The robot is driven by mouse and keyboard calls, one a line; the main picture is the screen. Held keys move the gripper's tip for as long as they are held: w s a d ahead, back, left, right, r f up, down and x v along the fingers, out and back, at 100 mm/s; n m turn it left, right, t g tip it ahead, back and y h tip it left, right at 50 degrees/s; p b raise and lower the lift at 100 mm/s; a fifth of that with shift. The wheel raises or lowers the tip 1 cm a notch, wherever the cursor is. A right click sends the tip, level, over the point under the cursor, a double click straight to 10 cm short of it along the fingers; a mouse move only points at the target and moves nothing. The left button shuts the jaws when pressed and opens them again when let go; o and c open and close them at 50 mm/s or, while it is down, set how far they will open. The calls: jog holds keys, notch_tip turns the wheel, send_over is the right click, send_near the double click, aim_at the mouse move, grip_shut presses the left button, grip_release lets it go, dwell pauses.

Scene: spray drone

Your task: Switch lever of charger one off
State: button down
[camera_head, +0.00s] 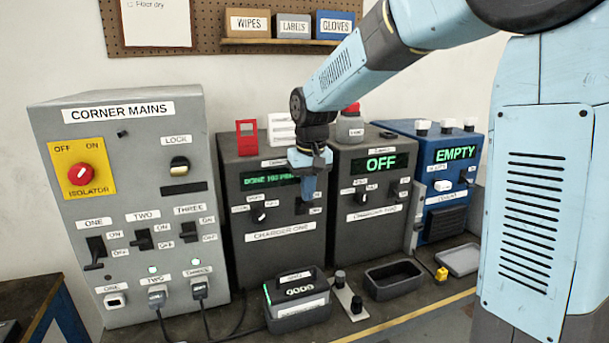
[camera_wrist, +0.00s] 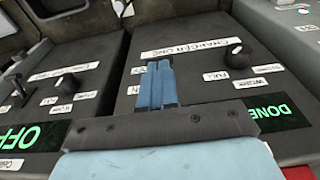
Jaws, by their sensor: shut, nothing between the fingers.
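Charger one (camera_head: 285,250) is a dark grey box in the middle of the head view. Its green display (camera_head: 262,181) starts with "DONE"; the rest is covered by my arm. The display also shows in the wrist view (camera_wrist: 275,113). Its black dial (camera_wrist: 237,56) sits on one side of the front panel. My gripper (camera_head: 308,197) points down right in front of the panel's right half, where the lever slot is. In the wrist view the blue fingers (camera_wrist: 157,68) are shut together and hold nothing. They hide most of the lever, so its position and any touch cannot be told.
Charger two (camera_head: 370,235), showing "OFF", stands close on the right. A blue unit (camera_head: 446,215) reads "EMPTY" beyond it. The corner mains cabinet (camera_head: 140,205) stands left. A battery box (camera_head: 297,308) and an empty black tray (camera_head: 394,280) lie on the bench in front.

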jog(key=shift+w+f, duration=0.1)
jog(key=shift+f, duration=0.7)
